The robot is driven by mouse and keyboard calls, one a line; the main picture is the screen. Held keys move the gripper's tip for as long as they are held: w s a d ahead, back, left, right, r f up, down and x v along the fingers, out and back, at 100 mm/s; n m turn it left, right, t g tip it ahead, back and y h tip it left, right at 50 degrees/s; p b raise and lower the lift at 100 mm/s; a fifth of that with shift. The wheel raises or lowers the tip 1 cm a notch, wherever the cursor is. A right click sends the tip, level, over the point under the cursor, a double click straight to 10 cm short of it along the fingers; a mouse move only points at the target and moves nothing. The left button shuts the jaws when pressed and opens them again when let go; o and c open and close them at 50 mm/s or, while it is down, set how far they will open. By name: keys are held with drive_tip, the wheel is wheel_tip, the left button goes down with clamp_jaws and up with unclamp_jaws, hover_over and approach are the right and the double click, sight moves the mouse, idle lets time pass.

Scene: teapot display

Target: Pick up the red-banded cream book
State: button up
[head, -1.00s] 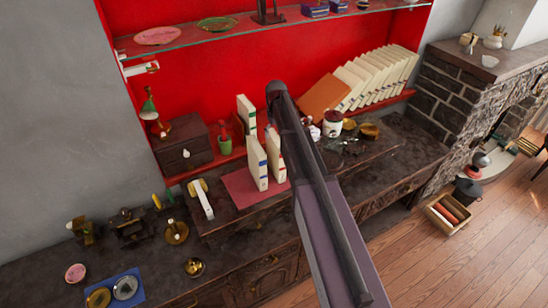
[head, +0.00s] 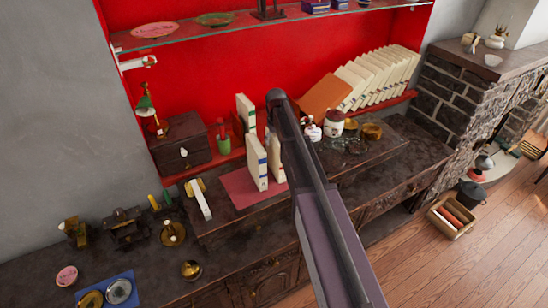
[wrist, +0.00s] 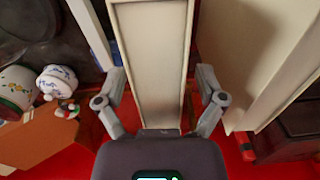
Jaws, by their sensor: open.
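The red-banded cream book (head: 277,162) stands upright on a dark red mat (head: 238,188) in the head view, partly hidden by my arm. A cream book with blue marks (head: 257,162) stands just left of it, and another cream book with a green mark (head: 246,113) stands behind. In the wrist view my gripper (wrist: 160,84) is open, with one finger on each side of an upright cream book (wrist: 150,60). No band shows on that book there, so I cannot tell which it is. Finger contact is unclear. My gripper is hidden in the head view.
In the wrist view a cream slab (wrist: 262,60) is close on the right. A narrow cream piece (wrist: 92,32) is close on the left. In the head view, jars (head: 334,124) and a row of leaning cream books (head: 375,78) stand right, a dark drawer box (head: 182,143) left.

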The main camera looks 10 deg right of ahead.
idle(0.4)
clamp_jaws()
drive_tip(key=shift+r, duration=0.15)
wheel_tip(320, 180, up, 3)
drive_tip(key=p, duration=0.3)
drive_tip(key=shift+r+p, duration=0.15)
drive_tip(key=shift+p, duration=0.15)
drive_tip(key=s+d, duration=0.2)
drive_tip(key=s, duration=0.5)
drive_tip(key=s+d+r+p, duration=0.1)
drive_tip(key=s+d, duration=0.1)
drive_tip(key=s, duration=0.6)
drive_tip(key=shift+s+r, duration=0.2)
drive_tip(key=shift+s, duration=0.05)
drive_tip(key=shift+f, duration=0.15)
